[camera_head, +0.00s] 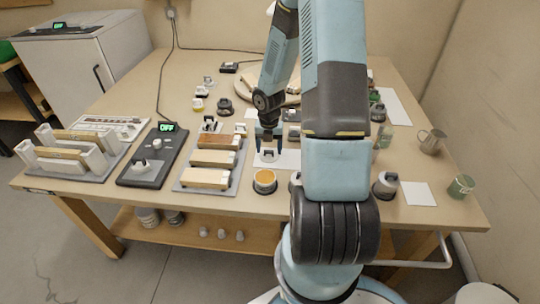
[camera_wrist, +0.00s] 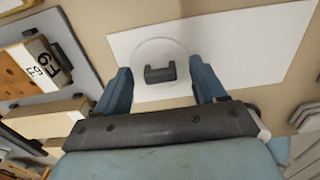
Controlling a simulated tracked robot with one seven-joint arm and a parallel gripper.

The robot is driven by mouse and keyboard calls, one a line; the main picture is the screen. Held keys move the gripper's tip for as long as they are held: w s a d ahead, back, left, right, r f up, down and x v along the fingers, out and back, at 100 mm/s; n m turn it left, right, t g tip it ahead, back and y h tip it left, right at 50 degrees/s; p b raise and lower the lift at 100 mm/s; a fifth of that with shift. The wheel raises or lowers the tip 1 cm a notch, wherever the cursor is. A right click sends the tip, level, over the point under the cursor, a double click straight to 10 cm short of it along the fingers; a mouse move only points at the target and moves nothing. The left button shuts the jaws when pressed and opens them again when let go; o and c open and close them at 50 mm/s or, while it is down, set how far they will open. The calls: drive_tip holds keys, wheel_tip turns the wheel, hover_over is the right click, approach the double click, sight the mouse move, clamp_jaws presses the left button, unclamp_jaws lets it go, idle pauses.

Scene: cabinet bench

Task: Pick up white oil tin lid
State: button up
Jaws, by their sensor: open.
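The white oil tin lid (camera_wrist: 162,52) is a round white disc with a dark block-shaped handle on top. It lies on a white sheet (camera_wrist: 262,50) on the bench. In the head view the lid (camera_head: 268,156) is small and partly hidden by my gripper. My gripper (camera_head: 269,146) points down over the lid, with its blue fingers apart. In the wrist view the fingers of my gripper (camera_wrist: 160,85) stand on either side of the lid's near part, and nothing is held. The exact height gap to the lid cannot be told.
An open round tin with orange contents (camera_head: 264,180) stands just in front of the lid. A grey tray with wooden blocks (camera_head: 180,187) is to the left, beside a black device reading OFF (camera_head: 148,172). A metal mug (camera_head: 431,142) stands at the right.

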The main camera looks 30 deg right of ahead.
drive_tip(key=c, duration=1.1)
